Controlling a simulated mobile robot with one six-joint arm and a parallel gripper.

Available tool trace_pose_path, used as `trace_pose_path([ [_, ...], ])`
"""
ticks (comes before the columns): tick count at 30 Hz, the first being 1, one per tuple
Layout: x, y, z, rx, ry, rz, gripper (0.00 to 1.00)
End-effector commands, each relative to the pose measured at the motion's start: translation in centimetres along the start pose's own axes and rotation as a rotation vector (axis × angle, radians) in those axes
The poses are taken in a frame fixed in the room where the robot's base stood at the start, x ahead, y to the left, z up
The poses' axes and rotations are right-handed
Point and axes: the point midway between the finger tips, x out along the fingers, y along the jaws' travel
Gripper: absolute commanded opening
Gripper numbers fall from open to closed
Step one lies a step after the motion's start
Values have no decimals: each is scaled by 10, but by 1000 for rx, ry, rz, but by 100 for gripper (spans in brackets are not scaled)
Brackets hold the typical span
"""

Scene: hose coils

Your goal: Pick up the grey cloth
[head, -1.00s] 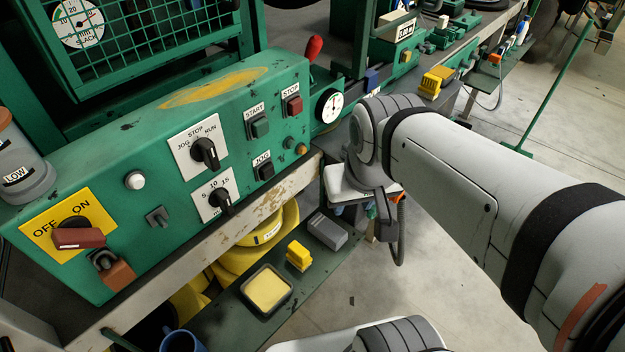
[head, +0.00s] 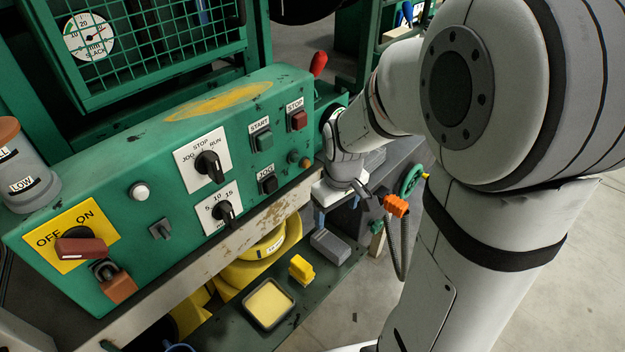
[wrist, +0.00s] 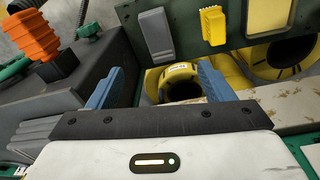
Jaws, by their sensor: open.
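A grey layered stack (wrist: 45,132), which looks like folded cloth, lies on a dark surface at the left of the wrist view, beside my gripper and partly cut off by its white body. In the head view a grey ridged patch (head: 374,160) behind my wrist seems to be the same thing, mostly hidden. My gripper (wrist: 158,82) is open, with its two blue fingers wide apart and nothing between them. In the head view my gripper (head: 345,205) hangs past the right end of the green control panel, its fingers partly hidden.
A green shelf (head: 225,322) below holds a grey block (head: 330,246), a yellow block (head: 301,269) and a yellow-filled tray (head: 268,304). Yellow hose coils (head: 245,268) sit beneath the panel (head: 140,160). An orange connector (head: 396,206) and green handwheel (head: 411,179) are near my gripper.

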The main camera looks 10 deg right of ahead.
Motion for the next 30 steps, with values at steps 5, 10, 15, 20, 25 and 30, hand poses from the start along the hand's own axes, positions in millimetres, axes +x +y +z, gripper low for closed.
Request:
trace_pose_path([
  [5,52,6,-14,-109,-54,-29,75],
  [10,81,8,-19,-175,-77,-45,75],
  [15,95,8,-20,-198,-85,-50,75],
  [20,110,8,-18,-199,-87,-52,75],
  [25,123,7,-17,-199,-85,-51,75],
  [30,143,6,-13,-199,-88,-52,75],
])
